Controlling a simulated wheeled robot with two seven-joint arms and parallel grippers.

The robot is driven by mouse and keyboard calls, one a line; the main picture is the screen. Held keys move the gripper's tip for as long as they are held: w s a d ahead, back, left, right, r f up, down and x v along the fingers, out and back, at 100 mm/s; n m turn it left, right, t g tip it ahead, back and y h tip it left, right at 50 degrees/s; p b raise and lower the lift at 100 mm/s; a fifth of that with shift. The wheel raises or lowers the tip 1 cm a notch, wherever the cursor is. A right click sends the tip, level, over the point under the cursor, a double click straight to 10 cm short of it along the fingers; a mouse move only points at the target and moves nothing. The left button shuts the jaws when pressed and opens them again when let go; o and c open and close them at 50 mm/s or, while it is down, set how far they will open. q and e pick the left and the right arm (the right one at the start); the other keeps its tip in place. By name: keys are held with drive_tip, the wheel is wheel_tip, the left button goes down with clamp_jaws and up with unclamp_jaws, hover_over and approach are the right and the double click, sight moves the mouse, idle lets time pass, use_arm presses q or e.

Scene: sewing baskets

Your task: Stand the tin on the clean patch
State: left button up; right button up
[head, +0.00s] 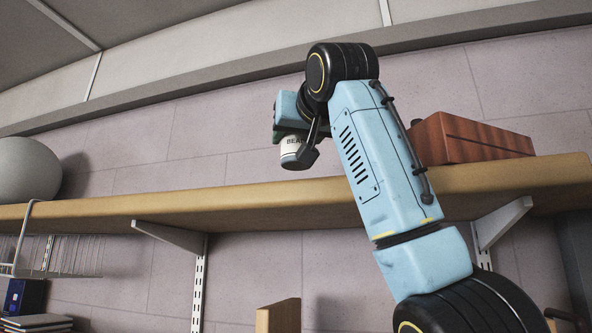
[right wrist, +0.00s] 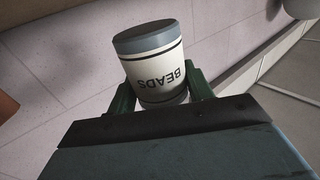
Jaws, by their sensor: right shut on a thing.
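The tin (head: 292,152) is a white cylinder with blue-grey ends and a dark "BEADS" label. My right gripper (head: 306,148) is shut on it and holds it above the shelf (head: 180,205) in the head view. The arm hides part of the tin there. In the right wrist view the tin (right wrist: 152,70) sits between the two green fingers of the gripper (right wrist: 160,88), with its lettering upside down in the picture. The clean patch cannot be made out, as the shelf's top is seen from below. My left gripper is not in view.
A reddish-brown wooden box (head: 470,140) stands on the shelf at the right. A grey round object (head: 25,170) stands at the far left. A wire basket (head: 60,256) hangs under the shelf at the left. White brackets (head: 168,233) hold the shelf.

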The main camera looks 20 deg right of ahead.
sight(296, 167)
wheel_tip(296, 167, down, 4)
drive_tip(key=shift+w+f+b, duration=0.1)
drive_tip(key=shift+b, duration=0.65)
drive_tip(key=o, duration=0.6)
drive_tip(key=shift+f, duration=0.15)
drive_tip(key=o, duration=0.4)
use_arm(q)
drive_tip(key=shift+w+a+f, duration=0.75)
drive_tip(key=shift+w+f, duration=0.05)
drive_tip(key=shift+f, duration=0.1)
use_arm(e)
drive_tip(key=shift+o, duration=0.2)
